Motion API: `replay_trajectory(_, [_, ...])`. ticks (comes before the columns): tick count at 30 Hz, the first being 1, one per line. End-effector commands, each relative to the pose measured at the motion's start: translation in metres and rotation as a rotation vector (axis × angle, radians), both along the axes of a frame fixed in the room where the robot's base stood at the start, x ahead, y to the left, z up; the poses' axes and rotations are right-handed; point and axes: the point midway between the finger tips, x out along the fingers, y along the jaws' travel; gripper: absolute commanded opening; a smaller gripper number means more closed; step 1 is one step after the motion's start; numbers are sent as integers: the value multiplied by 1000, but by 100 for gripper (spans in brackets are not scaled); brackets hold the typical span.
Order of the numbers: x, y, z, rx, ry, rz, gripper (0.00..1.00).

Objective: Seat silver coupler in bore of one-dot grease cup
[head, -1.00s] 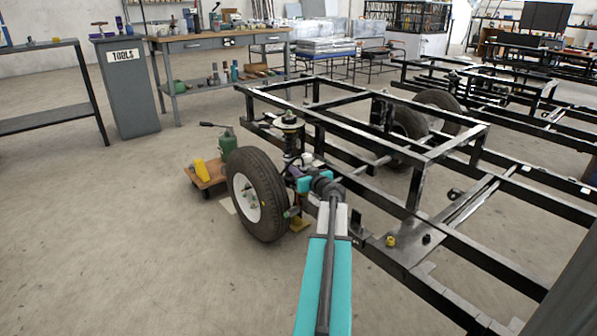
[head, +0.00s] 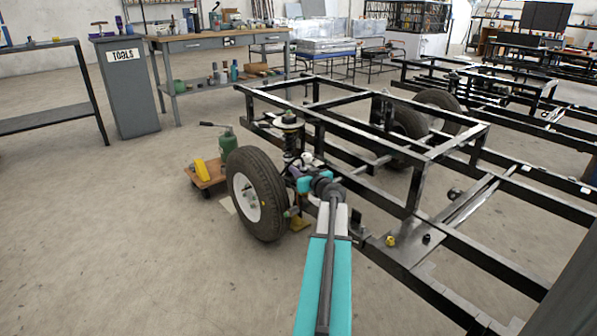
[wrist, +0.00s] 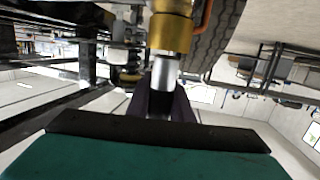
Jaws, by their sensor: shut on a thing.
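My gripper (wrist: 160,104) shows its dark fingers in the wrist view, shut on the silver coupler (wrist: 164,72). The wrist picture looks upside down. The coupler's far end meets a brass-coloured cylinder (wrist: 170,32), which may be the grease cup. No dot shows on it, and its bore is hidden. I cannot tell whether the coupler is inside the bore or only touching its edge. In the head view my teal wrist (head: 304,184) is beside the suspension, behind the front wheel; the fingers and coupler are too small to make out there.
A tyre (head: 256,193) and an orange hose-like part (wrist: 204,18) are close to the cylinder. The spring unit (head: 291,135) and black frame (head: 412,190) crowd the space around my wrist. Open floor (head: 150,250) lies to the left.

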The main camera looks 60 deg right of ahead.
Motion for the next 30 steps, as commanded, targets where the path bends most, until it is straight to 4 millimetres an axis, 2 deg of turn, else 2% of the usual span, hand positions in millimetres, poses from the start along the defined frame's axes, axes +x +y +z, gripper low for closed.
replay_trajectory(27, [0, 0, -10, 0, 0, 0, 0])
replay_trajectory(28, [0, 0, -10, 0, 0, 0, 21])
replay_trajectory(30, [0, 0, -10, 0, 0, 0, 33])
